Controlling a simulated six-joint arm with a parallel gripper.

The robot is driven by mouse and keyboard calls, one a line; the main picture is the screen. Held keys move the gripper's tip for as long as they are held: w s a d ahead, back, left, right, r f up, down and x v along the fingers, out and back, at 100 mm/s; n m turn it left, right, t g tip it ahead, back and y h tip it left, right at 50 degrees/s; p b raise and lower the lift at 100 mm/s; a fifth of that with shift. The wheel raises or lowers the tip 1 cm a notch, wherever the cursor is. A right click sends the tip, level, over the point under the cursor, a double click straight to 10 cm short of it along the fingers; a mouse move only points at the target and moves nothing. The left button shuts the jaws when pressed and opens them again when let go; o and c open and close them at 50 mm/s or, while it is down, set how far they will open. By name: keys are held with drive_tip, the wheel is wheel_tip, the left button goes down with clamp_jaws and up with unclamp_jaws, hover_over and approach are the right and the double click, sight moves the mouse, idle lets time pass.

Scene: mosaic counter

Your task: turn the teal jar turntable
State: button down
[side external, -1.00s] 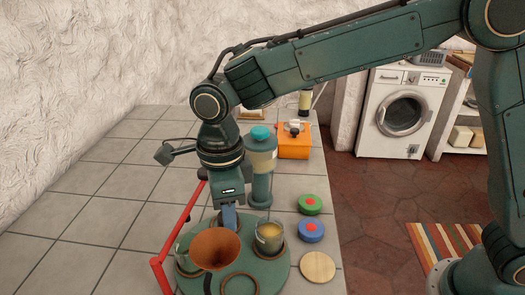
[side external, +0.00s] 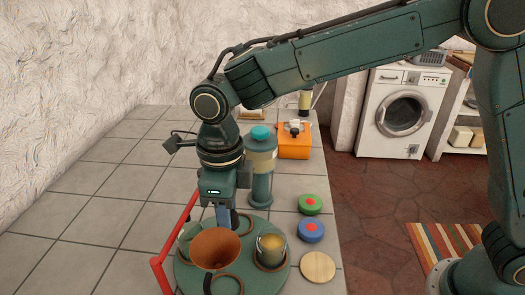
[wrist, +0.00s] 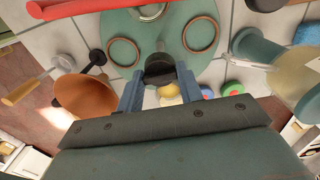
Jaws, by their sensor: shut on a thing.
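The teal jar turntable (side external: 262,226) is a round disc at the counter's front, with ring-shaped seats on it. A glass jar with yellow contents (side external: 271,248) stands on its right side; a clear glass (side external: 186,240) is at its left, partly hidden by the copper funnel (side external: 214,248). In the wrist view the turntable (wrist: 163,28) shows two empty rings. My gripper (wrist: 160,80) has its blue fingers closed around a black knob (wrist: 160,66) at the disc's edge. In the side view the fingers (side external: 223,217) reach down behind the funnel, which hides part of the grip.
A red rail (side external: 176,240) runs along the turntable's left. A teal-capped dispenser (side external: 261,165) stands close behind my gripper. Green (side external: 310,204) and blue (side external: 311,230) discs and a wooden disc (side external: 318,267) lie at right. An orange box (side external: 294,146) is farther back. The left counter is clear.

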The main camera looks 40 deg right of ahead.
drive_tip(key=shift+r, duration=0.1)
drive_tip(key=c, duration=0.9)
unclamp_jaws()
drive_tip(key=shift+n, duration=0.4)
